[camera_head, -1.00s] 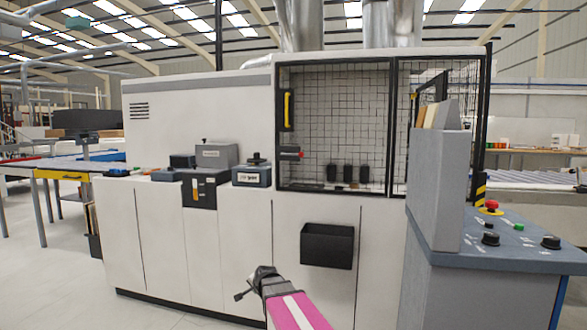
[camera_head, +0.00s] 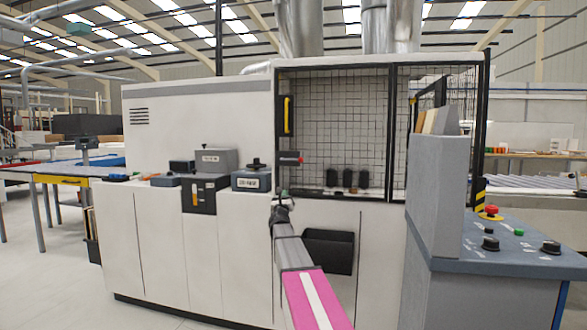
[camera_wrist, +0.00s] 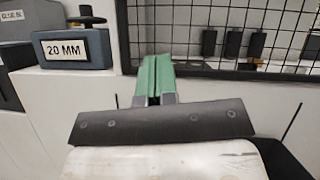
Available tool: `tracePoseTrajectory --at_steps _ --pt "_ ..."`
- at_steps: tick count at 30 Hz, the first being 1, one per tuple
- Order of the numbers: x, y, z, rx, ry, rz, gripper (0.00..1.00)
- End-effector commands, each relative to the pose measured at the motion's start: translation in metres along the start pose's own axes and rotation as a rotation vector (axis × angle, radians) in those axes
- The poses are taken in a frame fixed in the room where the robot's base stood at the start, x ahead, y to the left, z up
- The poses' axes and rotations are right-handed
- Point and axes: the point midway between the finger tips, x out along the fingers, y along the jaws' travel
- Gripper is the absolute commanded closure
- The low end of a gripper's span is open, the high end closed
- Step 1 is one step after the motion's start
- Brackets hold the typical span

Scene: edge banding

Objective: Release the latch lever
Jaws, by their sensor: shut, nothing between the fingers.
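A dark lever with a red end (camera_head: 291,158), which looks like the latch lever, is on the left side of the mesh guard's frame, below a yellow handle (camera_head: 287,114). It lies about level. My gripper (camera_head: 284,194) is below and slightly left of it, in front of the guard's lower edge and apart from the lever. In the wrist view the green fingers of my gripper (camera_wrist: 152,75) are pressed together with nothing between them. The lever does not show in the wrist view.
A grey block with a label and black knob (camera_head: 251,180) stands left of my gripper; in the wrist view its label (camera_wrist: 67,49) reads 20 MM. A black bin (camera_head: 328,251) hangs on the machine's front, beside my arm. A control console (camera_head: 490,245) stands right.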

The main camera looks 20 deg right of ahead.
Motion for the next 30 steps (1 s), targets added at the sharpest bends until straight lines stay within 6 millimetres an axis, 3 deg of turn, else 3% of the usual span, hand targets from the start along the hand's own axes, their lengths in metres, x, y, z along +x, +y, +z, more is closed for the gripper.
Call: tracePoseTrajectory --at_steps 1,6,20,30 --pt "0.009 -0.005 0.004 0.044 -0.022 -0.029 1.0" --pt "0.02 -0.018 0.014 0.137 -0.068 -0.084 1.0" --pt "0.025 -0.019 0.015 0.148 -0.074 -0.09 1.0" --pt "0.077 -0.024 0.018 0.146 -0.074 -0.091 1.0"
